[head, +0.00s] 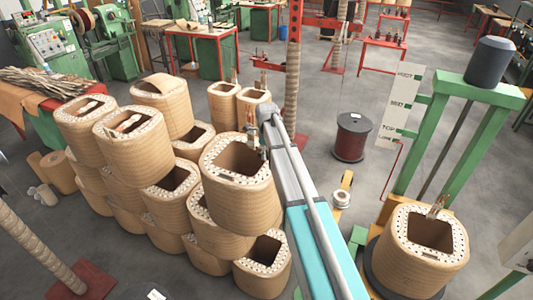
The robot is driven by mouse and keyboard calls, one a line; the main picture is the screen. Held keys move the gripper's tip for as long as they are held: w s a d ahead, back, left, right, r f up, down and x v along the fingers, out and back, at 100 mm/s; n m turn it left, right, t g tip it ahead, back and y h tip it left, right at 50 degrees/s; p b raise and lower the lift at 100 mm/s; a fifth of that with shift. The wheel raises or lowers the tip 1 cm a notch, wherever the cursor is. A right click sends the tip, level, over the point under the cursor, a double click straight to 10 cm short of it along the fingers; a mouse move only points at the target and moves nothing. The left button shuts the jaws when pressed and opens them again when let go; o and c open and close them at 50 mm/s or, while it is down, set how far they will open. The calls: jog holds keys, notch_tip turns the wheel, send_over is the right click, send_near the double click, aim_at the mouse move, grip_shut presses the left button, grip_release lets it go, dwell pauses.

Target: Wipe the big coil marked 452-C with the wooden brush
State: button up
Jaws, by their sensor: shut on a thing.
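My arm reaches up from the bottom of the head view to a big tan coil (240,195) on top of the stack. My gripper (253,141) is at this coil's upper rim, by its opening, and is small in the picture. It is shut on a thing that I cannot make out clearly. A small pale and brown object (128,124) lies across the top of another coil (130,150) to the left. I cannot tell whether it is a brush. No 452-C marking is legible, so I cannot tell which coil bears it.
More coils are stacked closely around and below. A separate coil (423,255) stands at the right beside a green frame (480,90) with a white label board (400,105). A dark red spool (352,138) stands on the grey floor, which is open around it.

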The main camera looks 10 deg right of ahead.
jog(key=shift+r+p, duration=1.55)
